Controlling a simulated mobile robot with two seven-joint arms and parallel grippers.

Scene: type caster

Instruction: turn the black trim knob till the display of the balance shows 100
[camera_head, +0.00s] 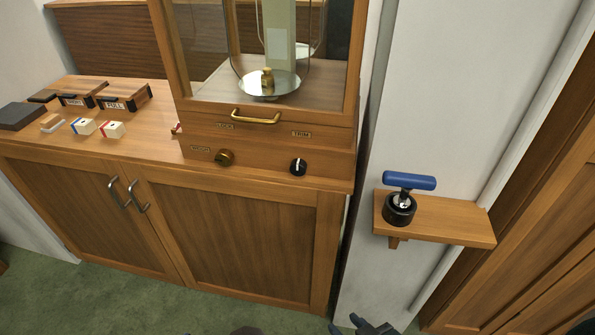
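The balance (262,110) is a wooden case with glass panes on a cabinet, its top cut off by the frame. A pale pointer line on the knob looks near upright. No number display can be made out in this view. My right gripper (374,326) shows as a dark shape at the bottom edge, well below and right of the knob and apart from it. It is largely cut off, so its opening is unclear. My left gripper is not in view.
A brass knob (224,158) is left of the trim knob. Above is a brass handle (256,117); inside, a brass weight (267,77) is on the pan (268,86). A wall shelf (455,224) at right holds a blue-handled tool (409,181). Small blocks (112,130) lie left.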

